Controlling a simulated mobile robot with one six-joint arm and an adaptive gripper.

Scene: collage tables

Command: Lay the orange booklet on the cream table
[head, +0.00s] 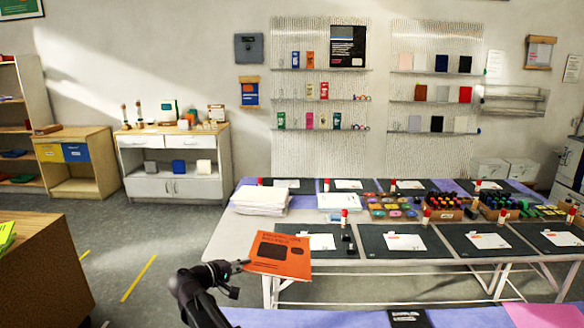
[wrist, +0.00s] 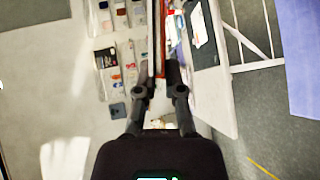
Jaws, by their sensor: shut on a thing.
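The orange booklet (head: 280,257) is held up in the air in the head view, its dark-printed face toward the camera and slightly tilted. My gripper (head: 240,266) is shut on its left edge. In the wrist view, my gripper (wrist: 160,82) grips the booklet (wrist: 159,35), which shows edge-on as a thin strip between the fingers. A pale, cream-looking table (head: 226,238) stands behind the booklet; its left end is bare, and the booklet overlaps its near edge in the picture. I cannot tell the gap between them.
The pale table carries a paper stack (head: 261,200), dark mats (head: 470,240) with white sheets, red-capped glue sticks and marker trays (head: 448,208). A purple-covered table (head: 350,317) is in the foreground. A wooden-sided unit (head: 45,262) stands at left, with open floor (head: 150,240) between.

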